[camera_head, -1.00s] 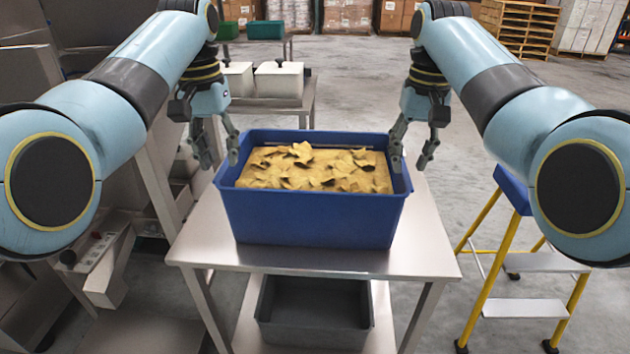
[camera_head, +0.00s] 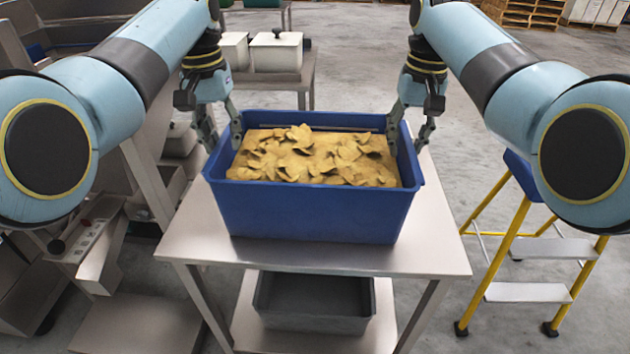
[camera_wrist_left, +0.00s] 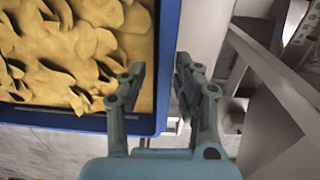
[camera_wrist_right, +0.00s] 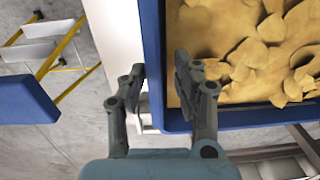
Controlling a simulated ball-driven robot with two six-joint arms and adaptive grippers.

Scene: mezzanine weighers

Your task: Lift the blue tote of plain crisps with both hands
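The blue tote (camera_head: 308,212) stands on a steel table and is filled with yellow crisps (camera_head: 315,156). My left gripper (camera_head: 222,142) is at the tote's left wall near the far corner, its fingers apart on either side of the rim. In the left wrist view the rim (camera_wrist_left: 167,60) runs between the open fingers (camera_wrist_left: 160,85). My right gripper (camera_head: 407,140) is at the right wall in the same way. In the right wrist view the rim (camera_wrist_right: 152,60) lies between the open fingers (camera_wrist_right: 160,85). I cannot tell whether any finger touches the wall.
The steel table (camera_head: 430,245) has bare top to the right and front. A grey bin (camera_head: 313,300) sits on its lower shelf. A yellow-legged step stool (camera_head: 525,240) stands to the right. White containers (camera_head: 277,52) stand on a table behind. Machinery (camera_head: 85,230) is at left.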

